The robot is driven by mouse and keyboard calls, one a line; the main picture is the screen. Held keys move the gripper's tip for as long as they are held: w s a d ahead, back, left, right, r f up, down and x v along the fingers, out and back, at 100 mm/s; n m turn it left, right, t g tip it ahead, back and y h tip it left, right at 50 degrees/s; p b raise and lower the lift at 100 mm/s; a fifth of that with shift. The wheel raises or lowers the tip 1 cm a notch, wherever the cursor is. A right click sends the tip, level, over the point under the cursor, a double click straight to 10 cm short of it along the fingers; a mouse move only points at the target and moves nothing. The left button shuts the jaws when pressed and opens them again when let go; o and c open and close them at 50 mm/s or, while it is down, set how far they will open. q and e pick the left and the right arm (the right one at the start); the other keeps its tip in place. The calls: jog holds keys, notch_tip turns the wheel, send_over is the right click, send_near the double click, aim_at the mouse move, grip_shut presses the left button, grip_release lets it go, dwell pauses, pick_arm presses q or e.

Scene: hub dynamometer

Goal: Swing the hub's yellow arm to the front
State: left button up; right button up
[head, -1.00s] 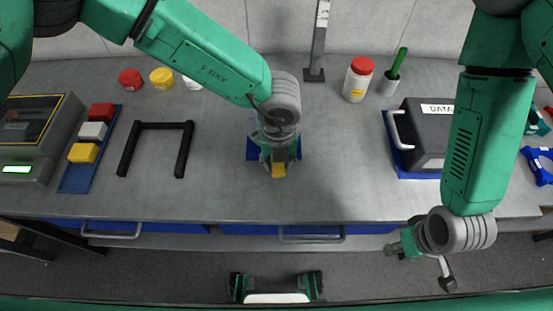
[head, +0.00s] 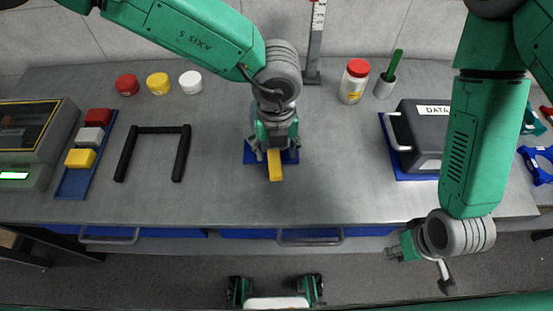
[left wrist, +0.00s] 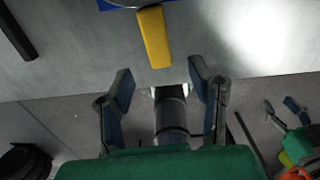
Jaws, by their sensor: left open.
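The hub's yellow arm (head: 275,167) sticks out toward the front edge of the table, over the blue base (head: 291,157). The hub itself is mostly hidden under my left gripper (head: 274,146). In the left wrist view the yellow arm (left wrist: 154,37) lies beyond the fingertips, with a corner of the blue base (left wrist: 112,4) at the top edge. My left gripper (left wrist: 163,90) is open, its fingers apart with nothing between them. My right gripper (head: 398,248) hangs in front of the table at the right, away from the hub; its jaws are too small to read.
A black frame (head: 154,129) and a blue tray (head: 70,184) with coloured blocks stand left of the hub. A dark box (head: 424,134) stands to the right. A red-capped bottle (head: 354,83) and a post (head: 316,45) are behind. The table in front of the hub is clear.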

pick_arm(q)
notch_tip(320, 180, up, 5)
dwell(0.3)
dwell(0.4)
